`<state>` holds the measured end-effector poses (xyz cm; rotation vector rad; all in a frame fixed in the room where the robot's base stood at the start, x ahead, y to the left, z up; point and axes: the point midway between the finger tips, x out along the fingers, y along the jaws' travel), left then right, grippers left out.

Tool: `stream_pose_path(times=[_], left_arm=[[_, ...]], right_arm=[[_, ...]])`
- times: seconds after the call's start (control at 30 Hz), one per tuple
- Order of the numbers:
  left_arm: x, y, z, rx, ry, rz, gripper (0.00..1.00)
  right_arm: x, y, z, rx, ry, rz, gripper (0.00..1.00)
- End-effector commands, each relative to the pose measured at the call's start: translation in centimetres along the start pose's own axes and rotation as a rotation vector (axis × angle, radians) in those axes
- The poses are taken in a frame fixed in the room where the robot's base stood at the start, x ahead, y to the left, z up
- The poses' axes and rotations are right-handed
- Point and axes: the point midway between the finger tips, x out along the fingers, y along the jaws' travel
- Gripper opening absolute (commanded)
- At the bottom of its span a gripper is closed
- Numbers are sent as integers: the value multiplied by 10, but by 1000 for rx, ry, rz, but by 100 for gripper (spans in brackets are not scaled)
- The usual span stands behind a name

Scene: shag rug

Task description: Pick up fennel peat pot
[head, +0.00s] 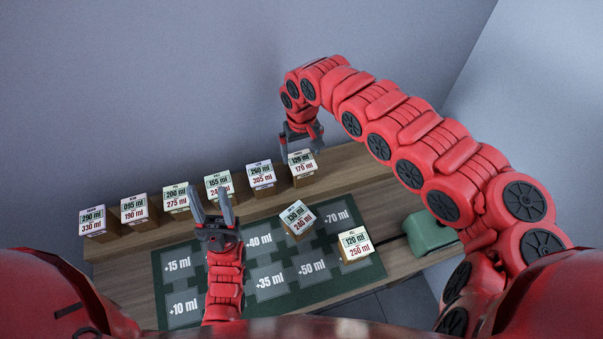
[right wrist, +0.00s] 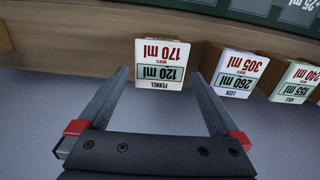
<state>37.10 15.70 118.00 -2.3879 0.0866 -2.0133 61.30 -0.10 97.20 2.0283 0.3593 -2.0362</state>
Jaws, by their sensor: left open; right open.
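The fennel peat pot (head: 303,170) stands at the right end of the back row on the wooden table, with a white label reading 120 ml and 170 ml. In the right wrist view the fennel pot (right wrist: 161,62) shows its FENNEL label upside down, between and just beyond the fingertips. My right gripper (head: 301,148) is open and empty at the pot, its fingers apart on either side; I cannot tell if they touch it. My left gripper (head: 209,192) is open and empty over the green mat, in front of the back row.
Several other labelled pots line the back row; the leek pot (right wrist: 237,75) is close beside the fennel pot. Two pots (head: 297,219) (head: 355,244) are on the green mat (head: 160,290) with its marked squares. A green box (head: 428,232) is at the right.

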Motion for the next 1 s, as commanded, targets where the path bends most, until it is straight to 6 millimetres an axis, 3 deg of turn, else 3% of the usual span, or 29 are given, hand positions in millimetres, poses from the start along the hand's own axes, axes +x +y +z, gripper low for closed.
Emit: stream_pose_path(times=[0.1,0.27,0.63,0.93,1.0], left_arm=[[-6,0,1,0,0,0,50],[-6,0,1,0,0,0,50],[5,0,-1,0,0,0,50],[5,0,-1,0,0,0,50],[5,0,-1,0,0,0,50]], right_arm=[[20,-1,0,0,0,-3,100],[31,0,0,0,0,0,100],[81,-1,0,-1,-2,-1,100],[88,1,0,0,1,2,100],[88,1,0,0,1,2,91]])
